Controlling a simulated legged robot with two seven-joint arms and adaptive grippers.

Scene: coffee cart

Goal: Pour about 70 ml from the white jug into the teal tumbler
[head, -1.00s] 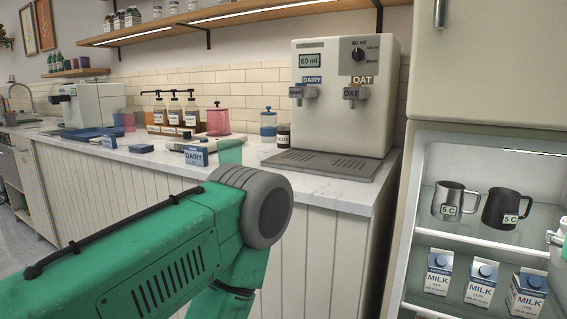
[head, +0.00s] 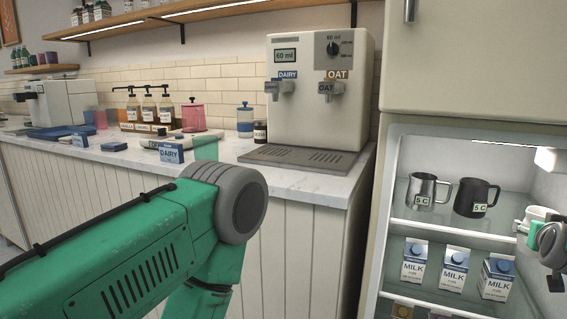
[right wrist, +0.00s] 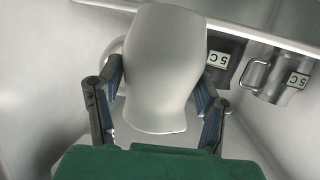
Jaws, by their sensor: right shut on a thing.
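The white jug (head: 537,214) is at the right edge of the head view, inside the open fridge at the height of the upper shelf. My right gripper (head: 550,240) is at the jug, partly cut off by the picture edge. In the right wrist view my right gripper (right wrist: 158,110) is shut on the white jug (right wrist: 165,70), one finger on each side of it. I cannot tell whether the jug touches the shelf. The teal tumbler (head: 205,149) stands on the counter, its lower part hidden by my left arm. My left gripper is out of view.
A steel pitcher (head: 426,190) and a black pitcher (head: 475,197) stand left of the jug. Milk cartons (head: 454,270) fill the shelf below. The dispenser (head: 318,115) stands at the counter's right end. A DAIRY sign (head: 171,152) is beside the tumbler.

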